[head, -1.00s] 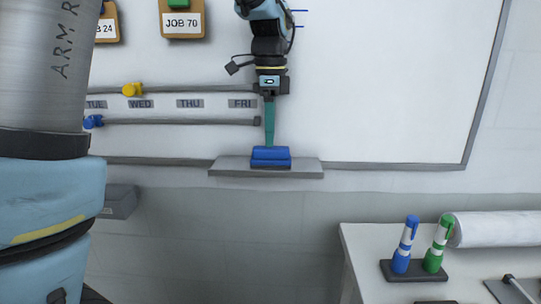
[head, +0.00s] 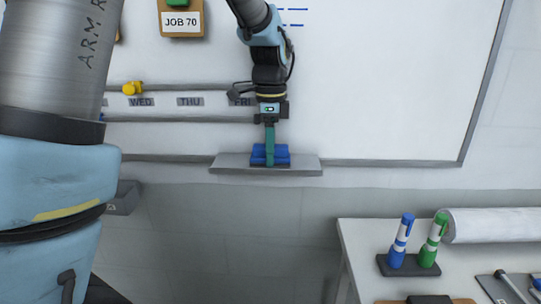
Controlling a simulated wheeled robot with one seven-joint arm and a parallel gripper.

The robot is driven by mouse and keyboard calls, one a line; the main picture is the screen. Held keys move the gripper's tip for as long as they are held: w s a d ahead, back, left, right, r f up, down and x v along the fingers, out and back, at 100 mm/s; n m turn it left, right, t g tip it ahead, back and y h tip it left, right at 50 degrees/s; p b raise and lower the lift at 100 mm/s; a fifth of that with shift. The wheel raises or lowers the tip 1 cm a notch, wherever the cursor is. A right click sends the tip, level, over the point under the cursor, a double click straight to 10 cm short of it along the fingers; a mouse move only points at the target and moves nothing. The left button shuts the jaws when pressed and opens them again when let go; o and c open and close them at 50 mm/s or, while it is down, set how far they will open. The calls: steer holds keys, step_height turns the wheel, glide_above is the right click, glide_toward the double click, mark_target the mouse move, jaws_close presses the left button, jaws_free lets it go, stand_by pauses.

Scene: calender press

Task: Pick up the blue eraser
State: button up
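The blue eraser (head: 257,155) lies on the grey ledge (head: 230,163) below the whiteboard. My gripper (head: 269,160) points straight down over it in the head view. A teal finger overlaps the middle of the eraser and hides part of it. The fingers are seen edge-on, so I cannot tell their gap or whether they touch the eraser.
The whiteboard (head: 390,80) stands behind my arm, with rails and a yellow slider (head: 132,88) at left. At lower right, a table (head: 365,235) holds a blue marker (head: 402,240), a green marker (head: 433,240) and a white roll (head: 495,224).

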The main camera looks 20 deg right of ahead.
jaws_close()
steer(key=shift+r+b, duration=0.1)
steer(key=shift+b, duration=0.2)
steer(key=shift+s+r+b, duration=0.15)
steer(key=shift+b, duration=0.15)
step_height(320, 180, up, 6)
steer(key=shift+r+b, duration=0.25)
steer(key=shift+b, duration=1)
steer(key=s+a+b, duration=0.3)
steer(key=s+a, duration=0.1)
steer(key=s, duration=0.5)
steer(key=s+a+b, duration=0.3)
steer(key=s+a, duration=0.1)
steer(key=s, duration=0.5)
steer(key=shift+a+b, duration=0.2)
steer(key=shift+b, duration=0.15)
